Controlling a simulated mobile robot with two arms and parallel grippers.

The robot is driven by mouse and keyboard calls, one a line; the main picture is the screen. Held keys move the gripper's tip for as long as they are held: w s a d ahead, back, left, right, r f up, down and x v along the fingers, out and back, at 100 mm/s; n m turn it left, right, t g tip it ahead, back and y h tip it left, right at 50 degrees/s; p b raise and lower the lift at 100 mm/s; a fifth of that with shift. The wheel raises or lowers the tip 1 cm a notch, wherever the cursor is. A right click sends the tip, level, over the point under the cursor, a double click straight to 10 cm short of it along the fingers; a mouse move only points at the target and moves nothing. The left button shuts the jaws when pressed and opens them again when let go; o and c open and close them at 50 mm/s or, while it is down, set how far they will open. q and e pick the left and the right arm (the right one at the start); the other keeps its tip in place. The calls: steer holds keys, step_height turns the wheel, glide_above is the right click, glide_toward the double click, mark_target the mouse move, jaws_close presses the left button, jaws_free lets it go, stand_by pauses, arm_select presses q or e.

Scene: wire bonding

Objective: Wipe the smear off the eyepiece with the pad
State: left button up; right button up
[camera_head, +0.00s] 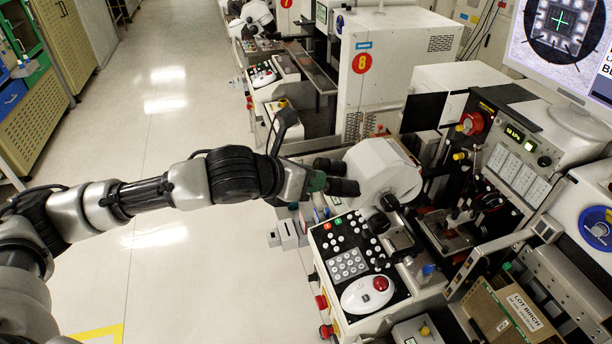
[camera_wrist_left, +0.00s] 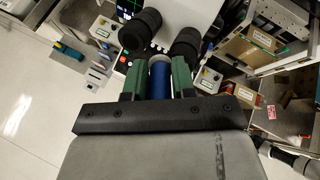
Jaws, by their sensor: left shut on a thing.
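My left gripper (camera_head: 317,181) has green fingers and is at the eyepieces of the white microscope (camera_head: 380,172). In the left wrist view the gripper (camera_wrist_left: 160,80) is shut on the pad (camera_wrist_left: 160,88), a blue cylinder with a pale tip pointing toward the microscope. Two black eyepieces show in the wrist view, a left one (camera_wrist_left: 140,28) and a right one (camera_wrist_left: 187,43). The pad's tip lies between and just below them; I cannot tell whether it touches. In the head view the eyepieces (camera_head: 343,187) are beside the fingers and the pad is hidden. No smear can be made out. My right gripper is out of view.
Below the microscope is a black control panel (camera_head: 348,262) with a white trackball unit (camera_head: 368,294). A cardboard box (camera_head: 508,314) sits at lower right, and a monitor (camera_head: 562,40) stands at upper right. The floor aisle (camera_head: 170,110) at left is clear.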

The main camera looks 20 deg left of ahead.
mark_target(332, 193)
arm_select(q)
steer(key=shift+w+d, duration=0.1)
steer(key=shift+d, duration=0.05)
steer(key=shift+s+d, duration=0.6)
steer(key=shift+s, duration=0.25)
steer(key=shift+s+d, duration=0.55)
steer(key=shift+s, duration=0.3)
steer(key=shift+w+a+f, duration=0.1)
steer(key=shift+w+a, duration=0.5)
steer(key=shift+w, duration=0.3)
steer(key=shift+w+a, duration=0.55)
steer(key=shift+w, duration=0.3)
steer(key=s+a+r, duration=0.2)
steer(key=s+a, duration=0.1)
steer(key=a, duration=0.1)
steer(key=shift+a+r, duration=0.2)
steer(key=shift+a, duration=0.05)
